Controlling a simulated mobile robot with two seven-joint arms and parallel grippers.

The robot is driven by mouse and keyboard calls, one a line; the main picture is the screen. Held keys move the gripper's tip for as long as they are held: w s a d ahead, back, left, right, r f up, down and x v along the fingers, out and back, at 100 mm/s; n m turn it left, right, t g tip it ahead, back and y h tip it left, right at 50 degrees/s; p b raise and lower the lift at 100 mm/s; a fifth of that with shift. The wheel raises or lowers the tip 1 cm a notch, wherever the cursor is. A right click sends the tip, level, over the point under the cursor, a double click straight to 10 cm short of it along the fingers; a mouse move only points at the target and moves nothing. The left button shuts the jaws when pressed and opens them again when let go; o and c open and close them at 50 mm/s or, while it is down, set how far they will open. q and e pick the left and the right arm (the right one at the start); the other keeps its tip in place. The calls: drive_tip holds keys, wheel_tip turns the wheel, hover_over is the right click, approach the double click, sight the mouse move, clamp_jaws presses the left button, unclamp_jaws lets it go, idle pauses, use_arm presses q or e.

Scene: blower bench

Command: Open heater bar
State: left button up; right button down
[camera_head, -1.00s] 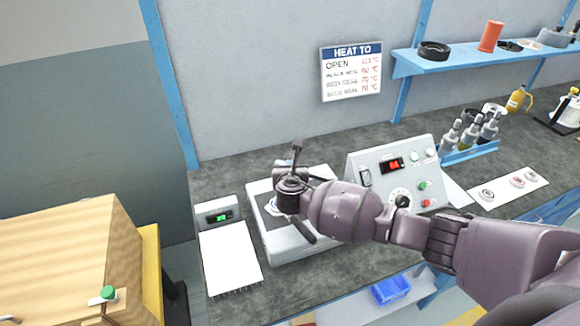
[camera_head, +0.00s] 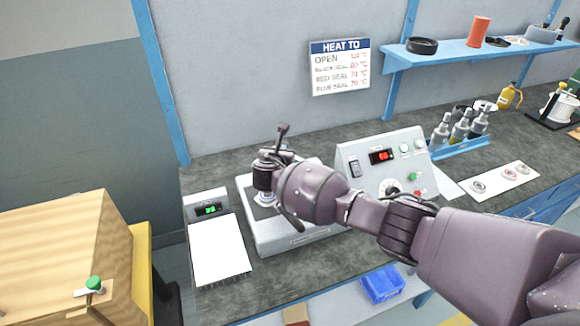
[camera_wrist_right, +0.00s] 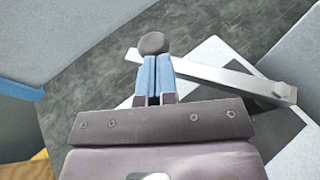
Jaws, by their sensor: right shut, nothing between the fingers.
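A pale metal bar (camera_wrist_right: 225,78), seemingly the heater bar, lies across the right wrist view, over a white surface with a black patch (camera_wrist_right: 205,105). A dark round knob (camera_wrist_right: 152,43) is just beyond my right gripper's blue fingertips (camera_wrist_right: 155,58), near the bar's left end. I cannot tell whether they touch. My right gripper is shut and empty. In the head view, my right wrist is over the pale grey machine (camera_head: 298,240) and hides most of its top, including the bar. My left gripper is not in view.
A control box (camera_head: 362,160) with a red display stands right of the machine. A scale (camera_head: 206,210) with a white plate is on its left. A wooden box (camera_head: 70,255) is at far left. Bottles (camera_head: 462,130) stand in a blue rack. A shelf (camera_head: 480,48) hangs behind.

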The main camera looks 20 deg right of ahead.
drive_tip(key=w+d+m+g+h+b, duration=0.1)
drive_tip(key=w+d+m+g+h, duration=0.1)
drive_tip(key=m+h, duration=0.1)
drive_tip(key=shift+w+b, duration=0.35)
drive_tip(key=shift+w, duration=0.05)
drive_tip(key=shift+w+d, duration=0.4)
drive_tip(key=shift+d, duration=0.3)
